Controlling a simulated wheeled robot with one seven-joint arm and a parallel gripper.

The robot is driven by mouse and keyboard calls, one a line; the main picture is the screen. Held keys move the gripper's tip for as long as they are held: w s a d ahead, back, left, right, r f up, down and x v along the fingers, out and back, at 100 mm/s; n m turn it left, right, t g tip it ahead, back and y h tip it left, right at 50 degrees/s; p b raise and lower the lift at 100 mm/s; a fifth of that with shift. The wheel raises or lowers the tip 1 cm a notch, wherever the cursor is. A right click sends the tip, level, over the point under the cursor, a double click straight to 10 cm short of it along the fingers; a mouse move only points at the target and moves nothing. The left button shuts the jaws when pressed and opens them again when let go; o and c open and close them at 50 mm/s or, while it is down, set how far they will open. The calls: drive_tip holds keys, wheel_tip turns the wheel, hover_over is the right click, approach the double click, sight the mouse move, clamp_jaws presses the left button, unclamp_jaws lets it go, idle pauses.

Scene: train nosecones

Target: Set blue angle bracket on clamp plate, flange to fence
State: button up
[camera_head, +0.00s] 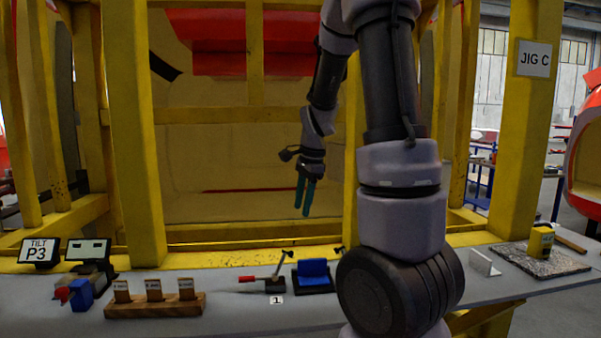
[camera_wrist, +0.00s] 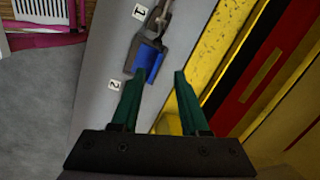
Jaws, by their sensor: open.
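A blue angle bracket (camera_head: 313,269) sits on a dark clamp plate (camera_head: 314,290) on the grey bench, left of my arm. An upright blue face shows; I cannot tell how its flange meets the fence. The bracket also shows in the wrist view (camera_wrist: 148,61), just beyond my fingertips, with the dark plate (camera_wrist: 133,57) around its edge. My gripper (camera_head: 306,193) is open and empty, raised above and behind the bench with its green fingers pointing down. In the wrist view the fingers of my gripper (camera_wrist: 159,73) are spread apart, touching nothing.
A red-handled toggle clamp (camera_head: 265,281) stands left of the plate, by label 1. Further left are a wooden card holder (camera_head: 155,305) and a blue-and-red item (camera_head: 79,294). Right lie a pale angled piece (camera_head: 484,264) and a granite slab (camera_head: 541,262). Yellow posts (camera_head: 136,130) rise behind.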

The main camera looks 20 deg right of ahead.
drive_tip(key=s+a+r+n+t, duration=0.2)
drive_tip(key=s+a+r+n, duration=0.2)
drive_tip(key=s+r+n, duration=0.2)
drive_tip(key=s+a+r+n+t, duration=0.3)
drive_tip(key=s+a+r+n, duration=0.2)
drive_tip(key=s+r, duration=0.5)
drive_tip(key=shift+s+n+y, duration=0.3)
drive_tip(key=shift+s+n, duration=0.25)
drive_tip(key=shift+n, duration=0.55)
